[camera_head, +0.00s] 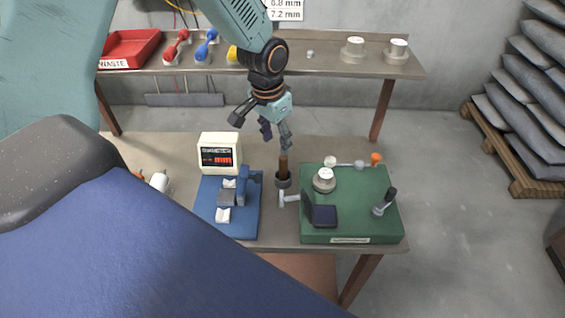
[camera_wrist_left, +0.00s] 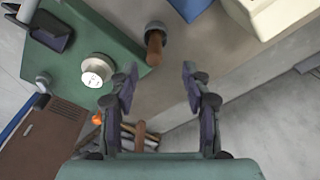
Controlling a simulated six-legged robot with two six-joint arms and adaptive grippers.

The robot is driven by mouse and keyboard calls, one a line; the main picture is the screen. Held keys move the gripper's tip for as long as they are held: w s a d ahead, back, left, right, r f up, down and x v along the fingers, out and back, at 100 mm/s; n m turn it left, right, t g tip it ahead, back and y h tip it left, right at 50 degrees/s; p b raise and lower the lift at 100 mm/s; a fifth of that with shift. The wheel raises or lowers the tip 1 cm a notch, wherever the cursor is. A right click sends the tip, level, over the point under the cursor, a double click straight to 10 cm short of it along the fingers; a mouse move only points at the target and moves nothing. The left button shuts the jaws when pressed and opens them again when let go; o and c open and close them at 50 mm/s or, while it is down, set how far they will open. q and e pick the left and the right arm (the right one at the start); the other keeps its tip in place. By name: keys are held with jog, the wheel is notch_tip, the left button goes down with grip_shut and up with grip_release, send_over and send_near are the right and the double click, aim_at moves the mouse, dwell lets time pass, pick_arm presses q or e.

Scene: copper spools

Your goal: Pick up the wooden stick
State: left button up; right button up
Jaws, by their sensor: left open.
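The brown wooden stick (camera_head: 283,164) stands upright in a small dark grey cup (camera_head: 283,181) on the workbench, between the blue fixture and the green plate. In the left wrist view the stick (camera_wrist_left: 154,48) points toward the camera out of its cup (camera_wrist_left: 157,27), just beyond the fingertips. My left gripper (camera_head: 277,141) is open and empty, just above the stick's top end. Its two fingers (camera_wrist_left: 159,76) are spread apart in the wrist view, with no visible contact with the stick. My right gripper is not in view.
A green plate (camera_head: 350,184) with a white-topped spool (camera_head: 325,179) and levers stands close right. A blue fixture (camera_head: 212,190) and a white display box (camera_head: 219,152) stand left. A back shelf (camera_head: 330,66) holds a red bin (camera_head: 131,48) and spools (camera_head: 397,51).

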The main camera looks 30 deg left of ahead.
aim_at(282, 157)
pick_arm(q)
jog(key=shift+d+f, duration=0.25)
jog(key=shift+f, duration=0.25)
jog(key=shift+d+f, duration=0.25)
jog(key=shift+f, duration=0.2)
jog(key=shift+s+d+f, duration=0.1)
jog(key=shift+f, duration=0.25)
jog(key=f, duration=0.1)
jog(key=w+f, duration=0.1)
jog(key=f, duration=0.1)
jog(key=w+f, duration=0.1)
jog(key=f, duration=0.1)
jog(key=shift+f, duration=0.15)
jog(key=shift+s+d+r, duration=0.2)
jog(key=shift+s+r, duration=0.2)
jog(key=shift+s, duration=0.1)
jog(key=shift+c, duration=0.2)
jog(key=shift+w+a+f, duration=0.2)
jog(key=shift+a, duration=0.05)
jog(key=c, duration=0.3)
jog(key=shift+w+f, duration=0.2)
jog(key=shift+w, duration=0.15)
jog(key=c, duration=0.3)
jog(key=shift+s+d+r, duration=0.15)
jog(key=shift+s+d, duration=0.05)
jog(key=c, duration=0.3)
jog(key=shift+s+r, duration=0.15)
jog(key=shift+s, duration=0.05)
grip_shut()
jog(key=shift+a, duration=0.1)
